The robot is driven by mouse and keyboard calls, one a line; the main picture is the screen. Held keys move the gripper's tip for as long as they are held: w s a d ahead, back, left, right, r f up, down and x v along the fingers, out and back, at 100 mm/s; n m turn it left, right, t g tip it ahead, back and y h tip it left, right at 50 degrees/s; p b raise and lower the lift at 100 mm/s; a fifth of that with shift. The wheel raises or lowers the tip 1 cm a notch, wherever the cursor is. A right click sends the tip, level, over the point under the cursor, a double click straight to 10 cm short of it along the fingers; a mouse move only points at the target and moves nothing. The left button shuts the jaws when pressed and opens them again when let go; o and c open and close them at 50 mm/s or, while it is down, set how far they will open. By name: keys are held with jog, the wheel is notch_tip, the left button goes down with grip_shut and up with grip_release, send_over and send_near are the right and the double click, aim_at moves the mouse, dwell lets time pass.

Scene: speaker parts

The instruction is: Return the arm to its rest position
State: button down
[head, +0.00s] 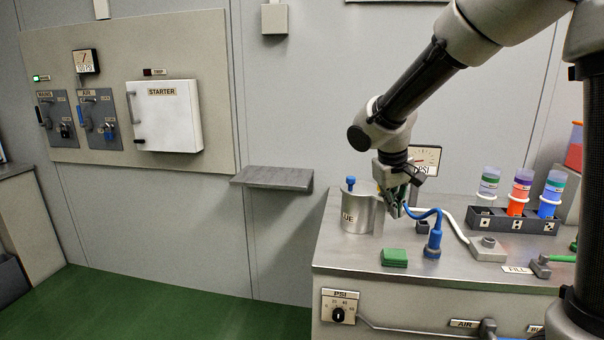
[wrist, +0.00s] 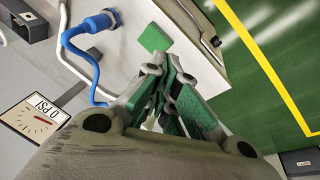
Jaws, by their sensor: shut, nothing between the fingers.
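My gripper (head: 393,205) hangs from my bent arm above the metal counter (head: 345,262), between the steel cup and the blue hose fitting. In the wrist view my gripper (wrist: 165,85) has its green-padded fingers drawn together, with nothing between them. A green block (head: 394,257) lies on the counter below the gripper, apart from it; it also shows in the wrist view (wrist: 155,38).
A steel cup (head: 356,212) marked "UE" stands left of the gripper. A blue hose fitting (head: 433,243) stands to its right. A dark rack (head: 515,221) holds three coloured vials. A small shelf (head: 272,178) juts from the wall. The green floor (head: 200,305) is clear.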

jog(key=s+d+r+m, duration=0.1)
jog(key=s+d, duration=0.3)
jog(key=s, duration=0.4)
jog(key=s+d+r+t+y, duration=0.1)
jog(key=s+d+r, duration=0.3)
jog(key=s, duration=0.5)
jog(key=s+d+r+m+y, duration=0.1)
jog(key=s+d+r, duration=0.2)
jog(key=s, duration=0.5)
jog(key=shift+s+d+m+t, duration=0.2)
jog(key=shift+d+m+t, duration=0.1)
jog(key=shift+d, duration=0.6)
